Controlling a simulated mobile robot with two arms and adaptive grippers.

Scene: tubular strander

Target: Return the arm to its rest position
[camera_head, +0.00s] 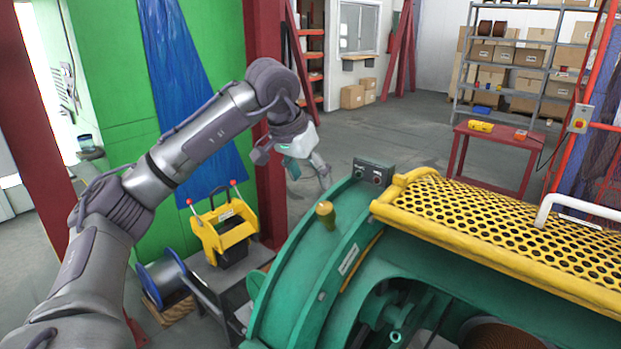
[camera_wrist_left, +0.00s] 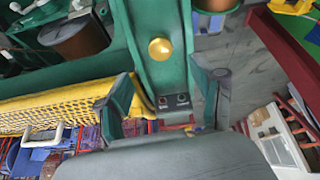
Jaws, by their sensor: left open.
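My left arm (camera_head: 205,130) reaches in from the left, bent at a high elbow with its forearm hanging down. My left gripper (camera_head: 292,165) is open and empty, in the air beside the left end of the green strander housing (camera_head: 300,285). In the left wrist view, its two dark fingers (camera_wrist_left: 163,76) stand wide apart. Between them show a brass-yellow knob (camera_wrist_left: 160,49) and a small control box (camera_wrist_left: 175,102), with nothing gripped. The knob (camera_head: 325,213) and box (camera_head: 373,172) sit on the housing in the head view. My right gripper is not in view.
A yellow perforated guard (camera_head: 490,225) covers the machine's right side. A red post (camera_head: 268,100) stands close behind my gripper. A yellow device (camera_head: 225,228) sits on a grey stand at lower left, near a wire spool (camera_head: 163,278). Open floor lies beyond, before a red table (camera_head: 490,150).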

